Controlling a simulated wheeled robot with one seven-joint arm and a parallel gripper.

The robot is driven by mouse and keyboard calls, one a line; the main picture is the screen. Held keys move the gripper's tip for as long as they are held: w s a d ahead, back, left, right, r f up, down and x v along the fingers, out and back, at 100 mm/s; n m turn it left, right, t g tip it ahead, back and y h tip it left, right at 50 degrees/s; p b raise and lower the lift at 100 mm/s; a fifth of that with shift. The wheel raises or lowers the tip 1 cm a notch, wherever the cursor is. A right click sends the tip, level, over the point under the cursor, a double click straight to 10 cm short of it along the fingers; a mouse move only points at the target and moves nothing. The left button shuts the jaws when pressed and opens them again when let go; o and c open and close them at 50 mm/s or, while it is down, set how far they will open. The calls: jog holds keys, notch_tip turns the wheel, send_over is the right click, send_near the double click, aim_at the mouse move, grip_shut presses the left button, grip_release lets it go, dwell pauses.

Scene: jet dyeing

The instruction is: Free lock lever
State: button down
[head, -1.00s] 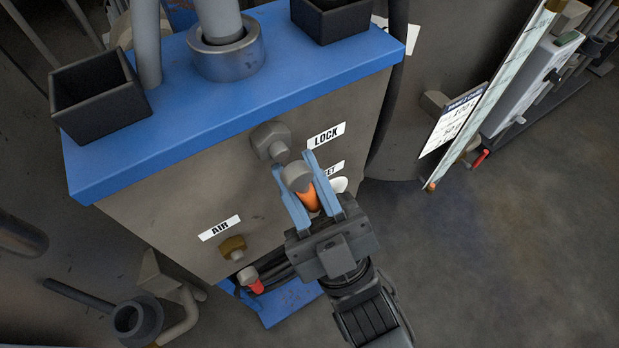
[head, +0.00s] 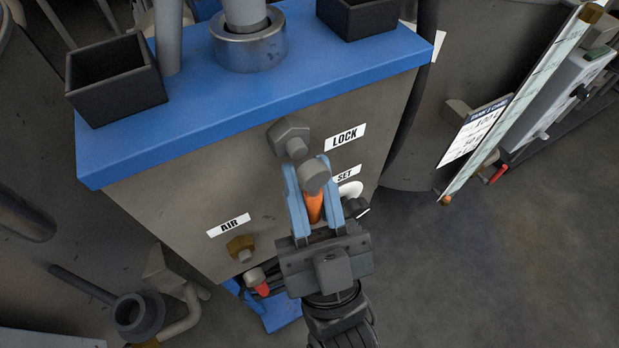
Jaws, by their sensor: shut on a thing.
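The lock lever (head: 314,206) has an orange handle and a grey metal head. It sits beside the LOCK label (head: 345,137) on the front of the grey cabinet (head: 185,195), below a grey hex fitting (head: 289,136). My gripper (head: 310,180) has its two blue fingers on either side of the orange handle and is shut on it. The lever's handle points down and out toward my wrist. The fingers and gripper body hide part of the handle and the panel behind it.
A white knob (head: 350,189) by the SET label (head: 345,174) is close to the right finger. The AIR fitting (head: 240,246) and a red-tipped valve (head: 258,281) are lower left. A blue top (head: 180,100) overhangs above. Floor at right is clear.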

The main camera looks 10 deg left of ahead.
aim_at(315, 217)
jog(key=c, duration=1)
grip_release()
jog(key=shift+c, duration=0.2)
jog(key=shift+s+f, duration=0.1)
jog(key=b+v, duration=0.1)
jog(key=v, duration=0.6)
jog(key=shift+s+f, duration=0.2)
jog(key=shift+s, duration=0.05)
jog(key=shift+d, duration=0.1)
